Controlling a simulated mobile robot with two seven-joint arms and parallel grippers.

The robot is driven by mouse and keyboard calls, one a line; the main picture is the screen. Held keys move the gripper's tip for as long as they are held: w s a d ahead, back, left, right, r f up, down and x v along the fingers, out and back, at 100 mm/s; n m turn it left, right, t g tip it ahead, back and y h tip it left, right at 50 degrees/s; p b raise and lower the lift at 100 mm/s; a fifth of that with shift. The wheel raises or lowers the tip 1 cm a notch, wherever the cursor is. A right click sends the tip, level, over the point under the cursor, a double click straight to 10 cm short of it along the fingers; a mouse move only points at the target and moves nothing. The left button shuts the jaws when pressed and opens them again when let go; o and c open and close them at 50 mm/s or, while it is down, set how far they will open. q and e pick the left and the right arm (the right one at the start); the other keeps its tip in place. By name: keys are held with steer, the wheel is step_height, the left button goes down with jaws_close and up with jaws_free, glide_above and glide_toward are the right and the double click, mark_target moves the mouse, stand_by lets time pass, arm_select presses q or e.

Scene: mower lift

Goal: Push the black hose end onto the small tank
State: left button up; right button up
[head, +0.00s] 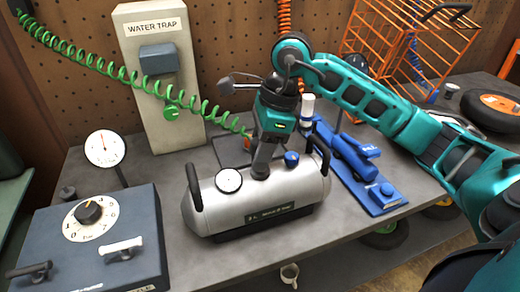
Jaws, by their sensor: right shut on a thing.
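The small tank (305,187) is a silver cylinder lying on the bench, with a black handle at each end, a white gauge and a blue knob on top. My right gripper (262,168) comes down onto the top of the tank, between gauge and knob. It is shut on the black hose end, which is mostly hidden by the fingers. The green coiled hose (120,77) runs from the upper left to behind this gripper. The hose end is at or just above the tank top; I cannot tell whether it is seated. My left gripper is not in view.
A grey water trap post (185,110) stands behind on the left. A blue box with a dial (75,245) and a round gauge (104,148) are at the left. A blue tool (350,155) lies right of the tank. An orange rack (385,45) stands at the back right.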

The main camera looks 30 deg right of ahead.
steer(key=shift+f+b, duration=0.45)
steer(key=shift+f, duration=0.05)
steer(key=o, duration=0.9)
steer(key=shift+c, duration=0.2)
steer(key=shift+p+v, duration=1.8)
steer(key=shift+v, duration=1.2)
steer(key=v, duration=0.5)
steer(key=shift+s+p, duration=0.1)
steer(key=shift+p, duration=0.2)
